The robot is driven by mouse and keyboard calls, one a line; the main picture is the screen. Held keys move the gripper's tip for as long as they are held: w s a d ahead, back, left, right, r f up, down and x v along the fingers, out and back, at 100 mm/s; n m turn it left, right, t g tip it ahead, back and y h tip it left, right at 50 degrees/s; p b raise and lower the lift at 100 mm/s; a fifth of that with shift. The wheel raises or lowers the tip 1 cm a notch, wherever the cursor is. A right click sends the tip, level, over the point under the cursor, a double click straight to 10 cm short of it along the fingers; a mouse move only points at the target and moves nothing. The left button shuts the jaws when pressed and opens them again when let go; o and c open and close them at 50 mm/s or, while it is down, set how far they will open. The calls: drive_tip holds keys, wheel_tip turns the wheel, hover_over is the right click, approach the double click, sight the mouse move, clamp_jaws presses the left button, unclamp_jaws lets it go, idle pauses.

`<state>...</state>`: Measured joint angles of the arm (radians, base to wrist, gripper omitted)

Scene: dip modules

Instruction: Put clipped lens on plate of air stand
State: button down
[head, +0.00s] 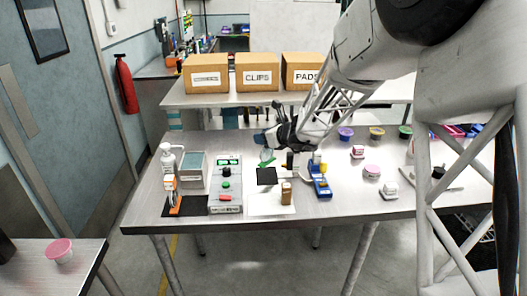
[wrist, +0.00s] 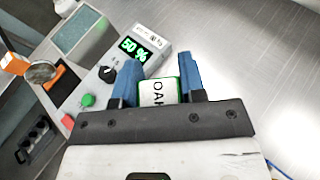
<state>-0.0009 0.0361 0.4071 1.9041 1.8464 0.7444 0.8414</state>
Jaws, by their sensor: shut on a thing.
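My gripper (head: 264,141) is above the work table, behind the black pad. In the wrist view its blue fingers (wrist: 158,82) are shut on a green-edged clip (wrist: 172,88) with a white lettered face. The clip also shows as a small green piece (head: 266,156) under the fingers in the head view. I cannot make out the lens on it. An orange stand (head: 174,203) on a black mat, at the table's left, may be the air stand. In the wrist view a round disc, seemingly its plate (wrist: 42,72), shows at the far left, and nothing visible lies on it.
A control box (head: 225,190) reading 50 % stands between gripper and orange stand. A glass-topped box (head: 194,168) and a white bottle (head: 168,160) are behind the stand. A black pad (head: 267,176), brown bottle (head: 286,194) and blue device (head: 319,182) are nearby. Cartons line the back shelf.

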sight(268, 150)
drive_tip(key=shift+f, duration=0.9)
drive_tip(key=shift+f, duration=0.1)
drive_tip(key=shift+f, duration=1.85)
drive_tip(key=shift+f, duration=0.15)
drive_tip(key=c, duration=0.7)
unclamp_jaws()
drive_tip(key=shift+s+d+r, duration=0.3)
drive_tip(key=shift+r, duration=0.05)
drive_tip(key=v, duration=1.1)
